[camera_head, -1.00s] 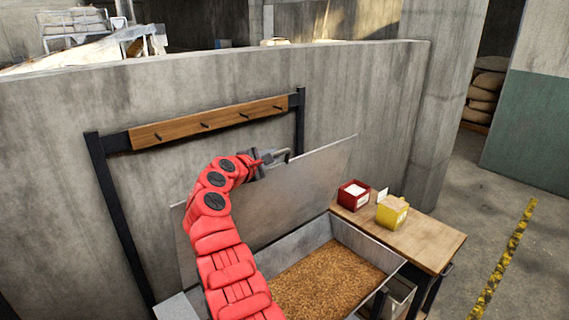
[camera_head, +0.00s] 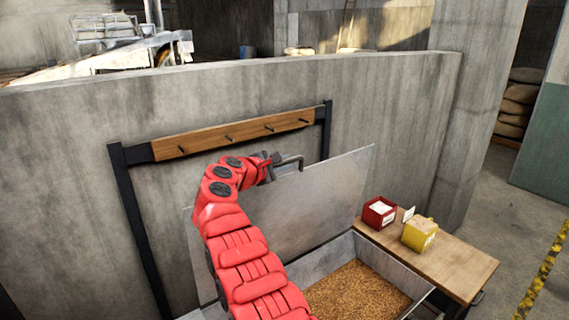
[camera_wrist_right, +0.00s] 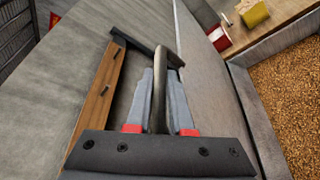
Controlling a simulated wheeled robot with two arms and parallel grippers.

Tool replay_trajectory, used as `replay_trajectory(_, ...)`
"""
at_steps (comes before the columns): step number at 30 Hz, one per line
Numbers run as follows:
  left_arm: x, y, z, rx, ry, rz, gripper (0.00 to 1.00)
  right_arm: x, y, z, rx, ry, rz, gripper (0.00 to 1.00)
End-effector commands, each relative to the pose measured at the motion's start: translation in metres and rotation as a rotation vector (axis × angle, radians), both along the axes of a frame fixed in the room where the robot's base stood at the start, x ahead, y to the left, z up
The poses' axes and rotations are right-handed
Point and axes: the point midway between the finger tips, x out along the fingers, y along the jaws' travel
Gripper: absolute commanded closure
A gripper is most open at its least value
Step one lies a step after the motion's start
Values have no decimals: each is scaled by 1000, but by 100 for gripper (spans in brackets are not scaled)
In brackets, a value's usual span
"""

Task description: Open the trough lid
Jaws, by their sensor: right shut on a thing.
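The trough lid (camera_head: 310,205) is a flat grey metal panel, raised to a steep, nearly upright angle at the back of the trough. The trough (camera_head: 345,249) is open below it, and brown grain (camera_head: 358,291) shows inside. My right gripper (camera_head: 275,165) is at the lid's top edge, shut on the lid's dark bar handle (camera_head: 290,162). In the right wrist view the handle (camera_wrist_right: 158,90) runs between the two grey fingers, and the lid (camera_wrist_right: 215,75) extends to the right of it. My left gripper is not in view.
A wooden side table (camera_head: 450,262) beside the trough holds a red box (camera_head: 379,212) and a yellow box (camera_head: 419,234). A wooden peg rail (camera_head: 232,133) on a black frame stands against the concrete wall (camera_head: 60,180) behind the lid. Floor is clear at the right.

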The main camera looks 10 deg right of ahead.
Motion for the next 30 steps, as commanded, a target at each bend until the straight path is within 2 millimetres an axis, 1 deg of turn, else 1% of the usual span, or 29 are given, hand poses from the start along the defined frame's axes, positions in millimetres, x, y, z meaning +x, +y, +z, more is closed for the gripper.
replay_trajectory(1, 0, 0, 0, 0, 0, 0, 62, 0, 1, 2, -2, -3, 2, 100)
replay_trajectory(2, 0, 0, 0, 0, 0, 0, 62, 0, 1, 2, -2, -2, 2, 77)
replay_trajectory(6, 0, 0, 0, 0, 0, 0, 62, 0, 1, 1, -1, -1, 1, 51)
replay_trajectory(14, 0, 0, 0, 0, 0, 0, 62, 0, 0, 0, 0, 0, 0, 50)
replay_trajectory(17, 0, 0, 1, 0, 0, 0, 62, 0, 0, 3, 0, 0, 0, 50)
replay_trajectory(22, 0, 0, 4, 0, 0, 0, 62, 0, -1, 19, 1, 0, 1, 50)
replay_trajectory(26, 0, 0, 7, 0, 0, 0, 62, 0, -2, 39, 0, -5, 1, 50)
replay_trajectory(30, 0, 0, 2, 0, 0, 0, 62, -1, 3, 38, -1, -5, 3, 50)
